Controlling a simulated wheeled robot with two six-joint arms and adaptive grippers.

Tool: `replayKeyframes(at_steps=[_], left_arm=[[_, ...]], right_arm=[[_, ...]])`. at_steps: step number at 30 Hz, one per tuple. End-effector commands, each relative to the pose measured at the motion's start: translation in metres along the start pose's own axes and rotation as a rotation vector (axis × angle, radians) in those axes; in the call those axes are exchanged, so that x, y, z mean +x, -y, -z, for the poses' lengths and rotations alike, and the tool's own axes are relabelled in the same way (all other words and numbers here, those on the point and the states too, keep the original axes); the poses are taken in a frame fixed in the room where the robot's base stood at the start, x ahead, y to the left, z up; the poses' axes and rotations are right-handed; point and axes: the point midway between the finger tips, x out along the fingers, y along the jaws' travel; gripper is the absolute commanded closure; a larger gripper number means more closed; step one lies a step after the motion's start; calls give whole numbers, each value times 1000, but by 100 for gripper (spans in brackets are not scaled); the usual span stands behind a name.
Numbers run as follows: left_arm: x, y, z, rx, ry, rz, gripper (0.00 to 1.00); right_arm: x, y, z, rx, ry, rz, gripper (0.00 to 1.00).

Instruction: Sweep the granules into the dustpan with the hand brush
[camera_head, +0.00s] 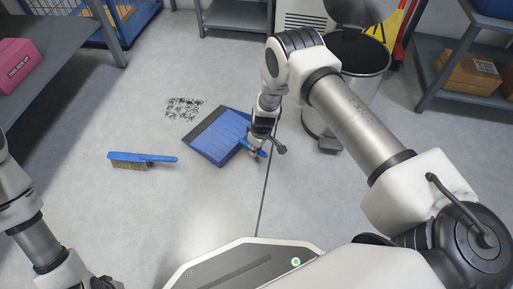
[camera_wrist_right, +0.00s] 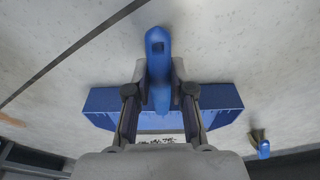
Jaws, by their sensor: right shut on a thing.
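Dark granules (camera_head: 184,109) lie in a loose patch on the floor, beyond the dustpan. The blue dustpan (camera_head: 214,140) lies on the floor with its dark front edge toward the granules. My right gripper (camera_head: 256,148) is shut on the dustpan's handle; in the right wrist view the handle (camera_wrist_right: 158,62) stands between the two fingers. The hand brush (camera_head: 142,159), blue with pale bristles, lies on the floor left of the dustpan. It also shows small in the right wrist view (camera_wrist_right: 263,148). My left arm is at the lower left; its fingertips are not clearly seen.
A round metal bin (camera_head: 350,85) stands behind my right arm. Grey shelves with a pink box (camera_head: 15,62) are at the left, and shelves with cardboard boxes (camera_head: 470,72) at the right. The floor between brush, dustpan and granules is clear.

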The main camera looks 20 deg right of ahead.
Motion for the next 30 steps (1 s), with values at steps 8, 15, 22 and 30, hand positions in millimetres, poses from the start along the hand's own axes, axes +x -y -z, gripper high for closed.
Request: replayKeyframes(at_steps=[8, 15, 22, 30], left_arm=[[1, 0, 0, 0, 0, 0, 100], [1, 0, 0, 0, 0, 0, 100], [1, 0, 0, 0, 0, 0, 100], [1, 0, 0, 0, 0, 0, 100]], right_arm=[[1, 0, 0, 0, -1, 0, 48], [-3, 0, 0, 0, 0, 0, 48], [-48, -1, 1, 1, -2, -1, 48], [-108, 0, 0, 0, -1, 0, 48]])
